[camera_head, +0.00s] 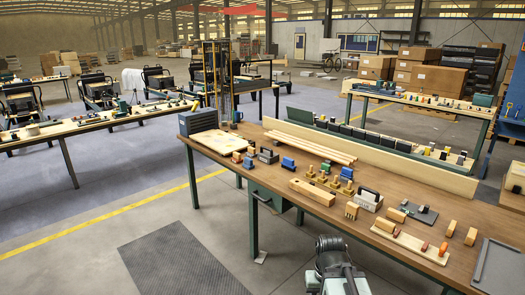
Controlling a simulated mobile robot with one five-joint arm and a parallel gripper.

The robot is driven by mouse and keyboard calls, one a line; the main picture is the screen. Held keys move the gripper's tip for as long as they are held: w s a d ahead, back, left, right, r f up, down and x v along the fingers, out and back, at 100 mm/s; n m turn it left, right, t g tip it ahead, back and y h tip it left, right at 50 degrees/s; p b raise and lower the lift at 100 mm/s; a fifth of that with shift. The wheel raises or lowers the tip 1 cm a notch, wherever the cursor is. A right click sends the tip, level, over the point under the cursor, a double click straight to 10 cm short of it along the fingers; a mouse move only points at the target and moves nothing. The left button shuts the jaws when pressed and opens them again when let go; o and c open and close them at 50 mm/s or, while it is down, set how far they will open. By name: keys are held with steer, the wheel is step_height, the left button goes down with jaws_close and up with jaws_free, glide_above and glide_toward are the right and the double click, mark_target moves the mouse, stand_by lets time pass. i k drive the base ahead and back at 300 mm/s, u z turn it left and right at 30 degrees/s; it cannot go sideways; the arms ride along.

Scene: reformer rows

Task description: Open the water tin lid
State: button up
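I cannot pick out a water tin or its lid for certain among the many small items on the wooden workbench (240,140). My arm shows at the bottom centre, in front of the bench, with a dark rounded end (331,245). Its fingers cannot be made out, so I cannot tell whether my gripper is open or shut. I see nothing held there.
Wooden blocks (312,192), a grey tray (498,266) and a blue-grey stacked case (198,121) crowd the bench. A green drawer unit (268,198) hangs under it. A dark floor mat (182,262) lies front left. Open floor lies to the left.

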mark_target(268, 153)
steer(key=u, duration=0.65)
steer(key=i, duration=2.1)
steer(key=u, duration=0.45)
steer(key=i, duration=1.9)
steer(key=z, duration=0.2)
